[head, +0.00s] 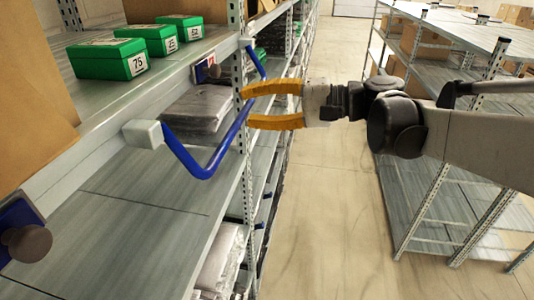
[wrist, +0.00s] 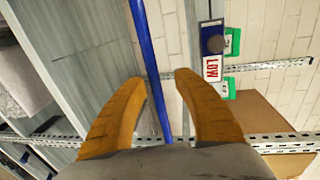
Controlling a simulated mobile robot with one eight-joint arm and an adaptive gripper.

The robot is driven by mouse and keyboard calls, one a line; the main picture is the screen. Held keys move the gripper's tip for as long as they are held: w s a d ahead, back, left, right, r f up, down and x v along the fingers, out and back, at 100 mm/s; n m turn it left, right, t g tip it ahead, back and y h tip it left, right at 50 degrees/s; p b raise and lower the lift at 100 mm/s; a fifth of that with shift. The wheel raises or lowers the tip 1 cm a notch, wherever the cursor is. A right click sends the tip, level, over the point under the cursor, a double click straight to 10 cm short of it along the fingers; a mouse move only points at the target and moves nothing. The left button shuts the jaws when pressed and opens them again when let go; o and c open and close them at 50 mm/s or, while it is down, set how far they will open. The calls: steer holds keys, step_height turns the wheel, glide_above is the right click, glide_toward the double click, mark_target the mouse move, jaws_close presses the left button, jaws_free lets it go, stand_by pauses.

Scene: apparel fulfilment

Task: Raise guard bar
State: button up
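The blue guard bar (head: 207,170) is a U-shaped tube hung from white end mounts (head: 143,133) on the shelf's front beam. In the head view it sits lowered, its long middle below the beam and out in front of the shelf. My gripper (head: 247,106) has orange fingers and is open at the bar's far half. In the wrist view the bar (wrist: 147,50) runs between the open fingers (wrist: 160,78), with gaps visible beside it. I cannot tell whether either finger touches it.
Green boxes (head: 110,58) stand on the upper shelf (head: 80,115). Blue plates with dark knobs (head: 207,70) are on the beam. Wrapped dark packs (head: 198,108) lie on the shelf below. A second rack (head: 440,200) stands at right, with clear aisle floor (head: 325,200) between.

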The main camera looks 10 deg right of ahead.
steer(key=f+y+b, duration=0.1)
steer(key=a+f+y+b, duration=0.1)
steer(key=b, duration=0.1)
steer(key=shift+a+f+t, duration=0.1)
steer(key=shift+a+t, duration=0.2)
steer(key=shift+t, duration=0.1)
steer(key=b+v, duration=0.2)
steer(key=v, duration=0.9)
steer(key=s+a+f+h+b, duration=0.2)
steer(key=a+f+b, duration=0.1)
steer(key=f, duration=0.6)
steer(key=shift+a+f+h+b, duration=0.2)
steer(key=shift+a+h+b, duration=0.15)
steer(key=shift+b, duration=0.3)
steer(key=shift+s, duration=0.1)
